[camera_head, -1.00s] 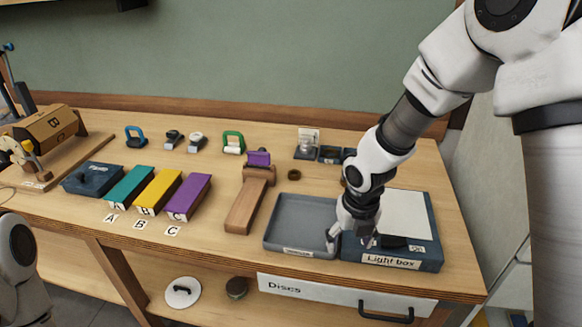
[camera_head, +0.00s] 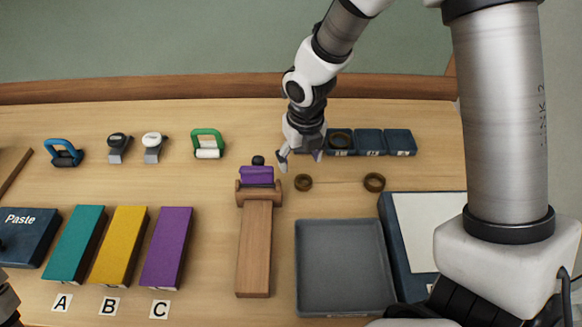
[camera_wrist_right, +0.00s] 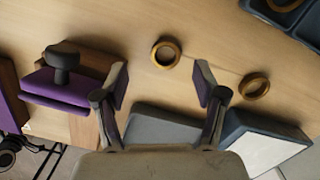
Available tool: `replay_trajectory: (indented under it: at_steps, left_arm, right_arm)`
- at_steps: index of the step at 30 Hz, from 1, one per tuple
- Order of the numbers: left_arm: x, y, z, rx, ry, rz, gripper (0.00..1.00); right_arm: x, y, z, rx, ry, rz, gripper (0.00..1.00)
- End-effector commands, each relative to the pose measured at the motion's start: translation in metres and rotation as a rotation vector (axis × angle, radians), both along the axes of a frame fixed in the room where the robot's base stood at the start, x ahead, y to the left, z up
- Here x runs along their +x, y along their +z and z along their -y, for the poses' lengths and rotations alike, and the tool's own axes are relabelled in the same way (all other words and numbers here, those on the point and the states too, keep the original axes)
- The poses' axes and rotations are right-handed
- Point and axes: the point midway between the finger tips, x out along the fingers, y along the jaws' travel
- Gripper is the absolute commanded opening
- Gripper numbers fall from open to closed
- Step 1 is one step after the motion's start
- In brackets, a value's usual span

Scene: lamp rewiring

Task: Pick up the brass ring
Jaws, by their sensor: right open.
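Two loose brass-coloured rings lie flat on the bench. One ring (camera_head: 303,182) is just in front of my right gripper (camera_head: 301,157); the other ring (camera_head: 374,182) lies to its right, behind the light box. A third, darker ring (camera_head: 340,139) sits in the left compartment of a dark tray. My right gripper is open and empty above the bench. In the right wrist view, the nearer loose ring (camera_wrist_right: 166,52) shows beyond and between the open fingers (camera_wrist_right: 163,85), and the other ring (camera_wrist_right: 254,86) is right of the right finger.
The dark compartment tray (camera_head: 370,142) is right of the gripper. A wooden holder with a purple block (camera_head: 257,176) stands close on the left. A grey tray (camera_head: 341,310) and the light box (camera_head: 390,240) are in front. Bare wood surrounds the loose rings.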

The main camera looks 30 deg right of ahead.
Motion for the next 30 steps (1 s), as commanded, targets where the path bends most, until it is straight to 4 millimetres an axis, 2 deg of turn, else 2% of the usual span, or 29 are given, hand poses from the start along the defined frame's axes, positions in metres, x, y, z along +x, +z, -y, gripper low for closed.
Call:
replay_trajectory:
  at_steps: [10,12,18,19,23,24,30]
  left_arm:
    - [-0.001,-0.024,0.000,0.000,0.000,-0.001,0.40]
    - [-0.001,-0.025,0.000,0.000,0.000,-0.001,0.40]
    - [0.000,-0.024,0.000,0.000,0.000,-0.001,0.40]
    - [0.000,-0.024,0.000,0.000,0.000,-0.001,0.40]
    - [-0.001,-0.024,0.000,0.000,0.000,-0.001,0.40]
    - [-0.001,-0.024,0.000,0.000,0.000,-0.001,0.40]
    - [0.000,-0.024,0.000,0.000,0.000,-0.001,0.40]
  right_arm:
    - [-0.003,-0.060,0.006,0.001,0.001,-0.002,0.71]
    - [-0.002,-0.066,0.006,0.001,-0.001,-0.002,0.71]
    - [-0.001,-0.065,0.006,0.001,-0.001,0.000,0.71]
    - [-0.001,-0.065,0.006,0.001,-0.001,0.000,0.67]
    - [-0.001,-0.065,0.006,0.001,-0.001,0.000,0.21]
    - [-0.001,-0.065,0.006,0.001,-0.001,0.000,0.17]
    - [-0.001,-0.065,0.006,0.001,-0.001,-0.001,0.17]
